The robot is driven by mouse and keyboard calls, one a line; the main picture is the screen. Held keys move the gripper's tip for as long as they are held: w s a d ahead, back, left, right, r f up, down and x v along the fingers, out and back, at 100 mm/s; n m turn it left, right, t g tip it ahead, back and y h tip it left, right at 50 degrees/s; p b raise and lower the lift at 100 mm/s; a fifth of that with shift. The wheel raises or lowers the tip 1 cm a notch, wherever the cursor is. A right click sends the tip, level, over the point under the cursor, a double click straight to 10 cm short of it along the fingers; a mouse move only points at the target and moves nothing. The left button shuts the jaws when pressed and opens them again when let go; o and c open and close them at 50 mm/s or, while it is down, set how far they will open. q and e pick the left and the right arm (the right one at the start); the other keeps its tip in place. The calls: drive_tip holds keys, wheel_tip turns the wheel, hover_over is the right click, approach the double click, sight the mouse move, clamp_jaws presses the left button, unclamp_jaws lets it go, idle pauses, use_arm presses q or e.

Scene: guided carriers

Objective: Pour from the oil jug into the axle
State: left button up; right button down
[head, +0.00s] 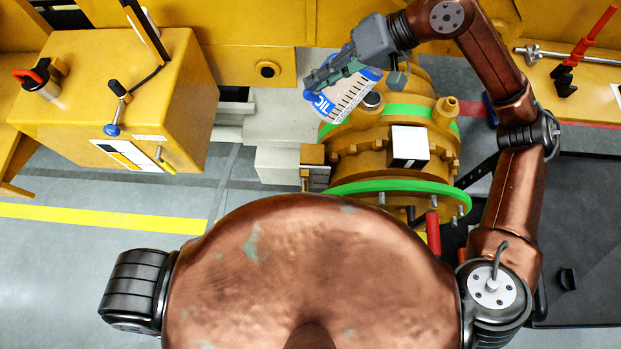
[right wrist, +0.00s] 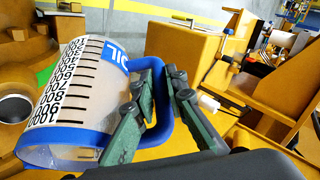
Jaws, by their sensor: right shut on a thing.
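The oil jug (head: 343,95) is a clear measuring jug with a blue rim, a blue handle and a white scale label marked OIL. It is held tilted above the axle (head: 405,160), a yellow housing with green bands. My right gripper (head: 336,72) is shut on the jug's handle; the right wrist view shows its fingers (right wrist: 160,100) around the blue handle beside the jug (right wrist: 88,95). A round dark opening (head: 373,100) on the axle lies beside the jug; a round opening also shows in the right wrist view (right wrist: 14,108). No oil stream is visible. My left gripper is out of view.
A yellow box (head: 140,90) with levers stands at the left. A white-faced block (head: 409,147) sits on the axle. A red lever clamp (head: 580,55) stands on a yellow surface at the right. Open floor (head: 90,240) lies at the lower left.

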sight(313, 95)
drive_tip(key=shift+s+a+f+t+h+b, duration=0.1)
drive_tip(key=shift+f+t+h+b, duration=0.15)
drive_tip(key=shift+f+h+b, duration=0.15)
drive_tip(key=shift+s+a+f+t+h+b, duration=0.1)
drive_tip(key=shift+f+t+h+b, duration=0.15)
drive_tip(key=shift+f, duration=0.25)
drive_tip(key=shift+s+a+f+n+t+h+b, duration=0.1)
drive_tip(key=shift+a+f+n+t+h+b, duration=0.1)
drive_tip(key=shift+f+h, duration=0.2)
drive_tip(key=shift+a+f+n+t+h+b, duration=0.1)
drive_tip(key=shift+f+n+t+h+b, duration=0.05)
drive_tip(key=shift+f+n+t+h, duration=0.15)
drive_tip(key=shift+d+f, duration=0.1)
drive_tip(key=shift+d, duration=0.05)
